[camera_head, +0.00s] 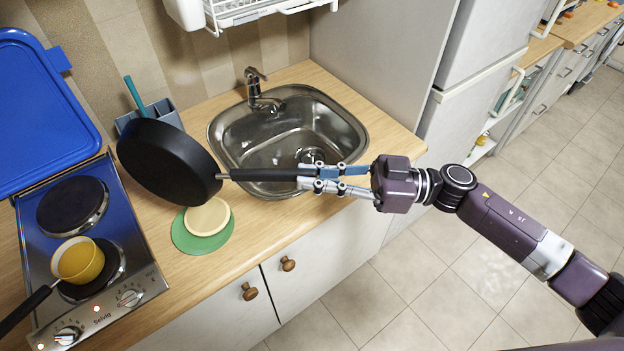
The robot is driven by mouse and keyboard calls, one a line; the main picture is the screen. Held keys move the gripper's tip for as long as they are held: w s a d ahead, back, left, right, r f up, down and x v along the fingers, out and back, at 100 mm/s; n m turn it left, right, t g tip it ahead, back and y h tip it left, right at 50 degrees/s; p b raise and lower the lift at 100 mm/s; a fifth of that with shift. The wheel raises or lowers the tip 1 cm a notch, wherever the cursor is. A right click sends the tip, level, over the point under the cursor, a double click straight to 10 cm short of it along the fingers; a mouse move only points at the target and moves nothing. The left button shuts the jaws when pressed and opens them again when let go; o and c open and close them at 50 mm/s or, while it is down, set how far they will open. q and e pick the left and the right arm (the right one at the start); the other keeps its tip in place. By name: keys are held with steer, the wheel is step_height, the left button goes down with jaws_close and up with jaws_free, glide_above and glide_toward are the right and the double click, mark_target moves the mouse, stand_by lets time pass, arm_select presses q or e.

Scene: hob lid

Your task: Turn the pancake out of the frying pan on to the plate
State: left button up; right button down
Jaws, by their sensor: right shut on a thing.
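The black frying pan (165,162) is held steeply tilted above the counter, between the hob and the sink. I cannot tell for sure which face of it shows. My right gripper (308,178) is shut on the end of its dark handle (262,174), over the front of the sink. The round beige pancake (207,217) appears to lie flat on the green plate (187,243), off-centre towards the back right, with the plate's rim showing at the front and left. The pan is just behind and above them. My left gripper is not in view.
The hob (40,265) at left carries a yellow saucepan (80,262), its black handle pointing to the front left. The blue lid (40,110) stands raised behind the hob. A grey-blue caddy (160,112) stands behind the pan. The steel sink (290,130) is at right.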

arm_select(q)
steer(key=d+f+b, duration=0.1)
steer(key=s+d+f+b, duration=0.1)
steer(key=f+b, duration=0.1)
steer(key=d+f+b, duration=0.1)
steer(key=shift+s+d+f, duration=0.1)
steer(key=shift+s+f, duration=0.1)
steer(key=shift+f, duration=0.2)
arm_select(e)
steer(key=s+a+r+n+t+h, duration=0.1)
steer(key=s+r+n+h, duration=0.3)
steer(key=n, duration=1.2)
steer(key=s+t, duration=0.1)
steer(key=s, duration=0.3)
steer(key=shift+a, duration=0.4)
arm_select(q)
steer(key=shift+b, duration=0.3)
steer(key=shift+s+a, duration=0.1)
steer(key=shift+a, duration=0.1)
arm_select(e)
steer(key=shift+w, duration=0.1)
